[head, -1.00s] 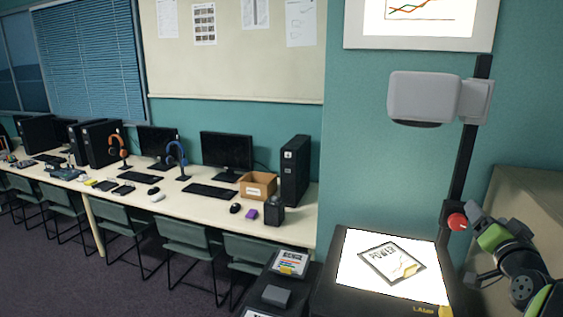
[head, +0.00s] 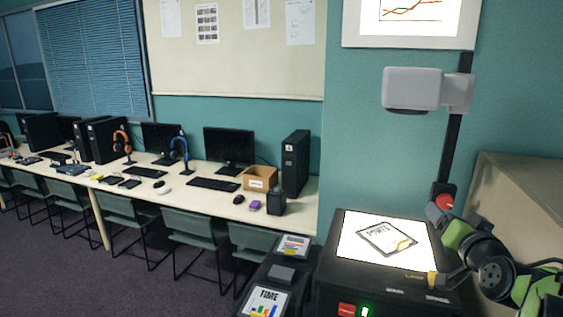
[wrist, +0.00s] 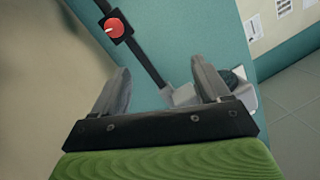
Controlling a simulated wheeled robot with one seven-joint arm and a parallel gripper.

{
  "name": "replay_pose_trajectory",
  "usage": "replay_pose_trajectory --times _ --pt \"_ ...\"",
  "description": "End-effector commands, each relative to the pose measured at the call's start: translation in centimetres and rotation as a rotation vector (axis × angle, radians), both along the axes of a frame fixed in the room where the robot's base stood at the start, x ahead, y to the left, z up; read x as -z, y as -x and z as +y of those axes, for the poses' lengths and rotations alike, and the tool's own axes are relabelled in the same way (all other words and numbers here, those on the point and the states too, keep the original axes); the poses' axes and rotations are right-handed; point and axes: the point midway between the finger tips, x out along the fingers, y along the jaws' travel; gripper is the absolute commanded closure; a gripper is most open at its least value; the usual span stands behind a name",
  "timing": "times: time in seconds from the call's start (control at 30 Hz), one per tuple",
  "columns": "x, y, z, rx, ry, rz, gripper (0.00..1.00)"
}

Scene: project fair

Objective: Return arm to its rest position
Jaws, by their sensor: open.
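My arm shows at the right edge of the head view, with green and dark links, beside the overhead projector. My gripper is clearest in the wrist view (wrist: 160,85); its two grey fingers stand wide apart with nothing between them. The projector's dark post with a red knob (wrist: 115,27) lies beyond the fingers there. In the head view the projector's lit stage (head: 350,245) carries a framed sheet (head: 386,238) with a curled, yellowish corner. My arm partly covers the right side of the projector base.
The projector head (head: 412,88) overhangs the stage on its post. A dark stand with a chart sheet (head: 264,300) is at its left. A long desk (head: 215,190) with monitors, headphones and an open box (head: 259,178) runs leftward, with chairs before it. Floor is clear at lower left.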

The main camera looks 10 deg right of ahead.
Motion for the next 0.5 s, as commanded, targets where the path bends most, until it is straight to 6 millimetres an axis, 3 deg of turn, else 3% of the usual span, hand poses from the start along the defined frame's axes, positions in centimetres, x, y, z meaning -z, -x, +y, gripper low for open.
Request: replay_pose_trajectory --times 0.17,0.33,0.43,0.5 --pt "1.1 -0.2 6.3 -0.101 0.008 0.122 0.25" --pt "3.4 1.7 14.4 -0.230 0.028 0.302 0.25" --pt "5.9 5.1 20.4 -0.329 0.056 0.459 0.25" --pt "8.3 9.0 24.4 -0.400 0.085 0.594 0.25"
